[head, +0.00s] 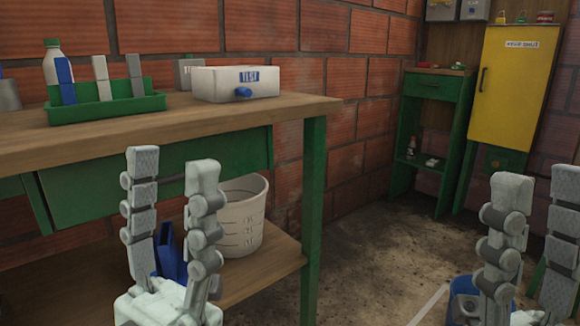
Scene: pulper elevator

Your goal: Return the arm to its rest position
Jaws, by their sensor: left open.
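My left gripper (172,165) is upright in front of the wooden workbench (300,105), its fingers spread apart with nothing between them. Its fingertips overlap the bench's green drawer front in the picture, below the bench top. My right gripper (539,182) is at the lower right, also upright, with its two fingers apart and empty. Its right finger is partly cut off by the picture edge. Most of both arms is out of view.
A blue bucket (464,292) is beside my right gripper. A yellow cabinet (513,95) stands behind open floor.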

